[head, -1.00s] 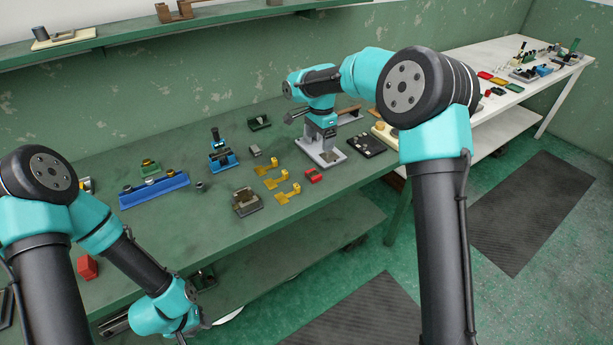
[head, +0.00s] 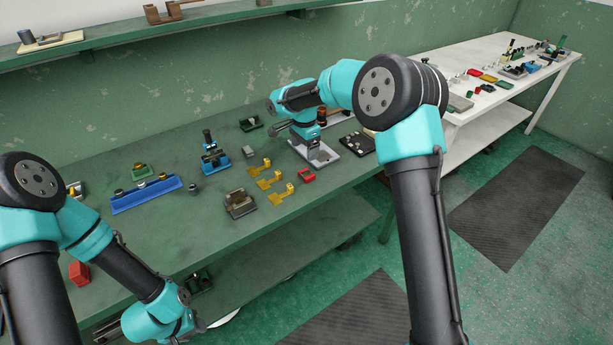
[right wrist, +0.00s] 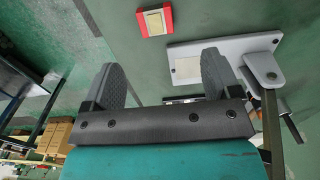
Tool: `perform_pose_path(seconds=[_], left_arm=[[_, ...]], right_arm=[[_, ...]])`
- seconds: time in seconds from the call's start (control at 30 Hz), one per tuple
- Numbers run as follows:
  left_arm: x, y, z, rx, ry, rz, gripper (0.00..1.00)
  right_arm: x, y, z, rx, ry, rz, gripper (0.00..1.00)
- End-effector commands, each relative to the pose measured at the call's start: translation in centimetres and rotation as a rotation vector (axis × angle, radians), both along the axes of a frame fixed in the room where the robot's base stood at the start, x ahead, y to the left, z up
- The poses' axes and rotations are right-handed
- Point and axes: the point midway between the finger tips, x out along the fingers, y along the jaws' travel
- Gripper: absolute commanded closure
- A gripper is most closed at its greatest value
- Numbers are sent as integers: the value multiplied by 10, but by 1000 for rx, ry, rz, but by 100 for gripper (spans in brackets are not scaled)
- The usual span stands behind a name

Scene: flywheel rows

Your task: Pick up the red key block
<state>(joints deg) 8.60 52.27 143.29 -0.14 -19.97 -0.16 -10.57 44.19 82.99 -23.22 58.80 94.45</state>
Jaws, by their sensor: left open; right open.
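A small red block with a notch (head: 306,175) lies on the green bench, right of the yellow parts. In the right wrist view a red block with a pale middle (right wrist: 155,20) lies beyond the fingertips, at the top centre. My right gripper (right wrist: 160,75) is open and empty, its two dark fingers spread. In the head view my right gripper (head: 311,138) is over a grey plate (head: 325,157), just behind and right of the red block. My left gripper (head: 192,328) is low at the bench's front edge, mostly hidden and away from the block.
Several yellow parts (head: 270,183) and a grey-brown block (head: 240,203) lie left of the red block. A blue rail (head: 147,194) and another red block (head: 79,273) are further left. A dark tray (head: 358,145) is to the right. The front bench between is clear.

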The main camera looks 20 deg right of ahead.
Motion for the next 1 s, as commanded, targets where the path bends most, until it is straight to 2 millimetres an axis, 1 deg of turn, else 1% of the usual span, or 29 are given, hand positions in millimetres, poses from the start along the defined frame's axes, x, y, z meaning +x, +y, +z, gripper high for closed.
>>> perform_pose_path(seconds=[0.03,0.1,0.3,0.4,0.77,0.87,1.0], left_arm=[[0,0,0,0,0,0,57],[0,0,0,0,0,0,57],[0,0,0,0,0,0,57],[0,0,0,0,0,0,57],[0,0,0,0,0,0,57],[0,0,0,0,0,0,57],[0,0,0,0,0,0,57]], right_arm=[[-1,0,-10,-1,4,1,17],[-1,0,-23,0,4,1,17],[-1,0,-48,-1,2,0,17],[-1,0,-53,0,1,0,17],[-1,-1,-55,-1,2,0,17],[-2,-2,-63,0,2,0,17],[-6,-5,-82,0,3,1,17]])
